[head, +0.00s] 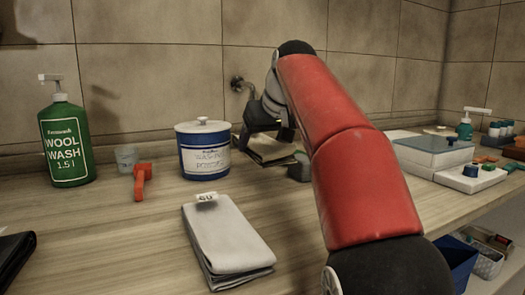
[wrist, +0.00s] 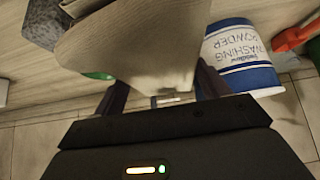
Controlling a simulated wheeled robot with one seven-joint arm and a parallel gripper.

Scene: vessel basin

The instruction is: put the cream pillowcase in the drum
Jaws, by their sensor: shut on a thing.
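The cream pillowcase (head: 272,149) is a folded cream cloth at the back of the counter, just right of the washing powder tub. My gripper (head: 262,126) reaches down to it and is shut on it. In the wrist view the pillowcase (wrist: 130,45) fills the space between the fingers of my gripper (wrist: 162,90). My fingers and arm hide part of it in the head view. I cannot tell whether it touches the counter. I cannot make out a drum in either view.
A blue and white washing powder tub (head: 205,150) stands close left of my gripper. A grey folded cloth (head: 228,240) with a tag lies in front. A green wool wash bottle (head: 66,140) and orange tool (head: 140,181) are left. A lidded box (head: 433,150) is right. A dark grey block (head: 299,167) sits beside the pillowcase.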

